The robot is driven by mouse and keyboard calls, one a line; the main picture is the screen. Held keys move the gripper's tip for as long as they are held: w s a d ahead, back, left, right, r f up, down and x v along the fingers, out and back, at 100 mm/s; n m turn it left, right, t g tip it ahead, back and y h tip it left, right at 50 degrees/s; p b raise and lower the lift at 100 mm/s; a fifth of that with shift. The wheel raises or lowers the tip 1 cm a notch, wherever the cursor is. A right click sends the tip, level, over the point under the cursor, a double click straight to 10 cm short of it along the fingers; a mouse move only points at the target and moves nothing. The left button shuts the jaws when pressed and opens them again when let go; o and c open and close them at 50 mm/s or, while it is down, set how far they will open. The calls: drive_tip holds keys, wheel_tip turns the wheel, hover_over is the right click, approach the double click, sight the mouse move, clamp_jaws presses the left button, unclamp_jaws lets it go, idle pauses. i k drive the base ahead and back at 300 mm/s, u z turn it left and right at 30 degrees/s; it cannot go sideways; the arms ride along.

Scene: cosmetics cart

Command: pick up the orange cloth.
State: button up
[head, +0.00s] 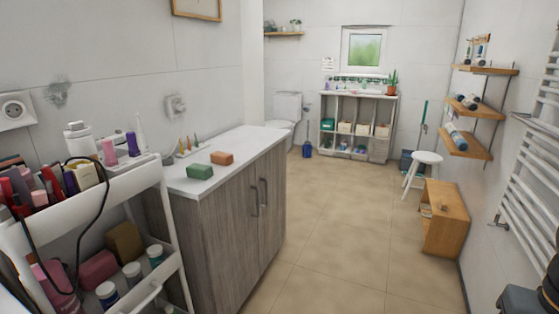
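The orange cloth (222,158) looks like a small folded block. It lies flat on the white countertop (238,145) of a grey wood cabinet, toward the middle of the top. A similar green folded cloth (199,171) lies just left of it and nearer to me, with a small gap between them. Nothing covers the orange cloth. My gripper is not in view.
A white cosmetics cart (110,190) with bottles and a hanging black cable stands close at the left. Small bottles (190,146) stand along the counter's back. The tiled floor (335,220) is clear right of the cabinet. A wooden bench (446,218) stands by the right wall.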

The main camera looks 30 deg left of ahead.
sight(219, 158)
drive_tip(key=z, duration=0.1)
drive_tip(key=i, duration=0.75)
drive_tip(key=u, duration=0.55)
drive_tip(key=i, duration=1.5)
drive_tip(key=u, duration=1.55)
drive_tip(key=i, duration=0.9)
drive_tip(key=u, duration=0.65)
